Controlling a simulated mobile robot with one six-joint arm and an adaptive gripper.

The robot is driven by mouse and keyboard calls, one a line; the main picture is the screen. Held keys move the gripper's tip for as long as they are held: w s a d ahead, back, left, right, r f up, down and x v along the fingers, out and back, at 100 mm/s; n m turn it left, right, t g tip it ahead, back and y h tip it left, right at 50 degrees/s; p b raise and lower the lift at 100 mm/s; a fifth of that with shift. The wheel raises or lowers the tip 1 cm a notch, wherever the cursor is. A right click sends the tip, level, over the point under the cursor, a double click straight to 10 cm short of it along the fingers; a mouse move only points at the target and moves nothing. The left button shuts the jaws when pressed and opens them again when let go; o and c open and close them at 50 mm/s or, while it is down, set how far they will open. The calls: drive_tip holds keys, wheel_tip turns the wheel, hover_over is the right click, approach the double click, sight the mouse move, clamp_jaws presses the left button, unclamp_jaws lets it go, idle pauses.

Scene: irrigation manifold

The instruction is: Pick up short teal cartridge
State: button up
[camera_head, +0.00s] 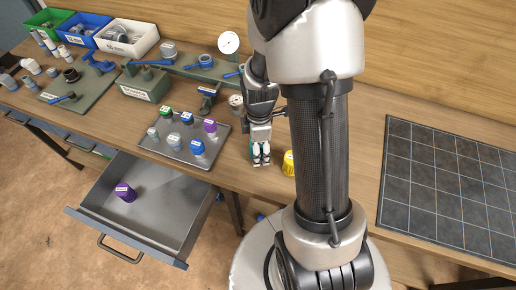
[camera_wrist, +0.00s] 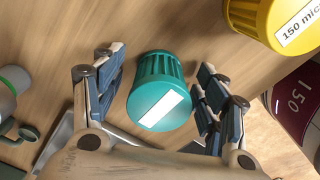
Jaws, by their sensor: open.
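In the head view my gripper (camera_head: 261,158) is low over the wooden bench, right of the grey tray. Only a sliver of teal shows there beside the fingers; the rest of the cartridge is hidden by them.
A yellow cartridge (camera_head: 288,163) stands close right of my gripper; it also shows in the wrist view (camera_wrist: 275,18). The grey tray (camera_head: 172,152) with several capped cartridges is to the left. An open drawer (camera_head: 160,212) holds a purple cartridge (camera_head: 125,192). A dark tiled mat (camera_head: 450,185) lies right.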

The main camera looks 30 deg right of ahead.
drive_tip(key=shift+r, duration=0.1)
drive_tip(key=shift+c, duration=0.6)
drive_tip(key=c, duration=1.1)
